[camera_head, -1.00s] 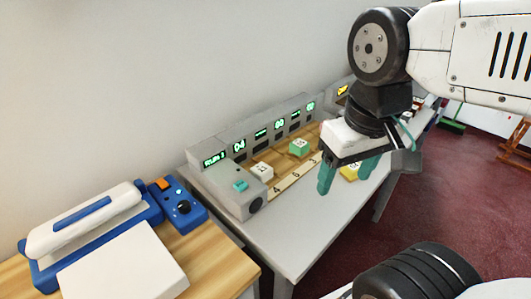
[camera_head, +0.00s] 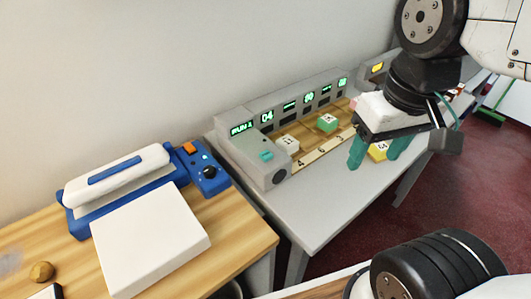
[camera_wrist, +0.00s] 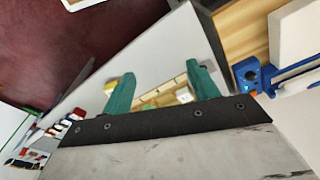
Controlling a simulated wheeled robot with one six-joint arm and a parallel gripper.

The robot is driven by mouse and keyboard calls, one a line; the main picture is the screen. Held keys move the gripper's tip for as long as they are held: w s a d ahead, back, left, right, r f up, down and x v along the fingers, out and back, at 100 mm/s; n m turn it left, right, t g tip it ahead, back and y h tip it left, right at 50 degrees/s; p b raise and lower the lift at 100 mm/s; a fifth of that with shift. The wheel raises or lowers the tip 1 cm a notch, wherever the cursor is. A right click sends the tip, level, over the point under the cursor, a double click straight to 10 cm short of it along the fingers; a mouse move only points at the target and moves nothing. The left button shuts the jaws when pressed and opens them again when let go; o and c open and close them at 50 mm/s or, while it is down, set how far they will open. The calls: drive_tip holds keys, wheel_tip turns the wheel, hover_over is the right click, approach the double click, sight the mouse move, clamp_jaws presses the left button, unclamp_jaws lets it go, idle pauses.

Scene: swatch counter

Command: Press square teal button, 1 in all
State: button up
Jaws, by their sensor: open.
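The square teal button (camera_head: 266,156) sits on top of the grey end block of a console (camera_head: 240,150), left of the numbered wooden tray. My gripper (camera_head: 373,154) is to the right of the button and apart from it, above the grey table near the tray's right part. Its two teal fingers are spread with nothing between them. In the wrist view my gripper (camera_wrist: 163,88) shows both fingers apart, with part of the tray beyond them. I cannot make out the button in the wrist view.
A white cube (camera_head: 289,143), a green cube (camera_head: 327,123) and a yellow cube (camera_head: 378,151) are by the tray. A blue and white press (camera_head: 120,180) with an orange button (camera_head: 189,148) stands on the wooden counter at left. The grey table's front (camera_head: 310,205) is clear.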

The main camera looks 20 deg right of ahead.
clamp_jaws()
idle(1.5)
